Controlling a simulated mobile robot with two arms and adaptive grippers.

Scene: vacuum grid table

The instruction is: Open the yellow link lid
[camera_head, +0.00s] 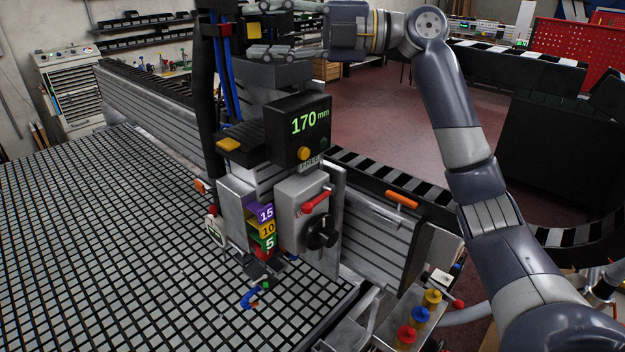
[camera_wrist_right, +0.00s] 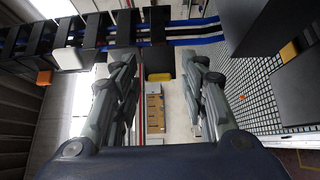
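The yellow link lid (camera_head: 253,30) is a small yellow piece on the dark cable chain at the top of the machine column. In the wrist view the yellow link lid (camera_wrist_right: 160,77) shows between my two fingertips, on a dark chain link. My right gripper (camera_head: 254,30) reaches in from the right with its fingers pointing left at the chain. In the wrist view its fingers (camera_wrist_right: 158,72) are spread apart, one on each side of the lid, with nothing held. I cannot tell whether a fingertip touches the chain. My left gripper is not in view.
Below the gripper stands a black display box (camera_head: 298,130) reading 170 mm. Blue hoses (camera_head: 226,75) run down the column beside the chain. The grid table (camera_head: 110,220) fills the lower left. An orange handle (camera_head: 401,200) sits on the rail. Open floor (camera_head: 390,120) lies behind.

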